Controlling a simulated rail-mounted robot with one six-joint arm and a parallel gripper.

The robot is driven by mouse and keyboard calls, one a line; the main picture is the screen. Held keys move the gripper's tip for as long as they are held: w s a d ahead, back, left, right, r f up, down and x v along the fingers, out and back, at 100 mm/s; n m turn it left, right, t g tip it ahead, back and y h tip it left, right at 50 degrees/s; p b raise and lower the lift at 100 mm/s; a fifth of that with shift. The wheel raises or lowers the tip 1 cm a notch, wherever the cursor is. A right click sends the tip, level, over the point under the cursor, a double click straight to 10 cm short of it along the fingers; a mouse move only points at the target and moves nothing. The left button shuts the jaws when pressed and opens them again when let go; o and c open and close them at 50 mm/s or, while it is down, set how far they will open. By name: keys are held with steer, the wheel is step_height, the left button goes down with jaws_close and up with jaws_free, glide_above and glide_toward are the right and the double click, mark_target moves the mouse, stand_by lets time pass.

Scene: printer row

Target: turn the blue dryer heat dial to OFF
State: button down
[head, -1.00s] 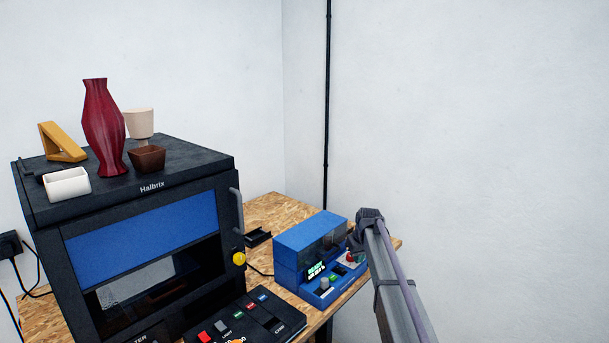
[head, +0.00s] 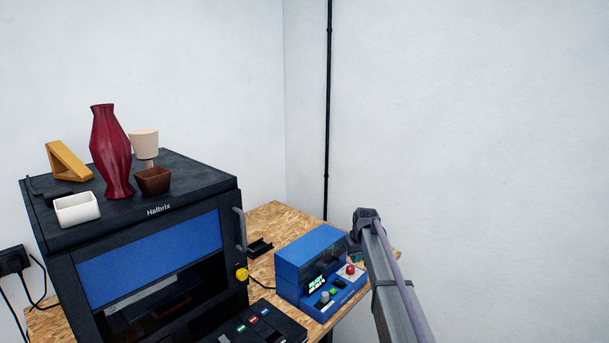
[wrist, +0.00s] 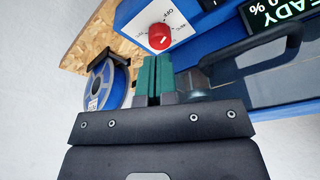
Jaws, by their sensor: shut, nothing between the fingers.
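The blue dryer (head: 306,255) stands on the wooden table, right of the printer. Its red heat dial (head: 350,269) sits on a white plate at the right of its front panel. In the wrist view the red dial (wrist: 160,37) carries a pale mark whose exact setting I cannot read, and OFF is printed beside it. My gripper (wrist: 155,62) has green fingers, shut together and empty, with the tips just short of the dial in the picture; I cannot tell whether they touch it. In the head view my arm partly covers the dryer's right side.
A black printer (head: 150,215) with a vase (head: 112,150) and several small items on top fills the left. A grey knob (head: 325,297) is on the dryer panel. A blue spool (wrist: 105,88) and a dark handle (wrist: 265,42) lie close to my fingers. The wall is behind.

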mark_target(354, 277)
steer(key=b+x, duration=0.2)
steer(key=x, duration=0.1)
steer(key=s+b+x, duration=0.1)
steer(key=b+x, duration=0.1)
steer(key=b, duration=0.1)
steer(key=shift+d+f, duration=0.2)
steer(key=shift+f, duration=0.3)
steer(key=shift+s, duration=0.35)
steer(key=shift+w+d+r, duration=0.15)
steer(key=shift+w+d, duration=0.15)
steer(key=shift+w, duration=0.05)
steer(key=shift+s, duration=0.1)
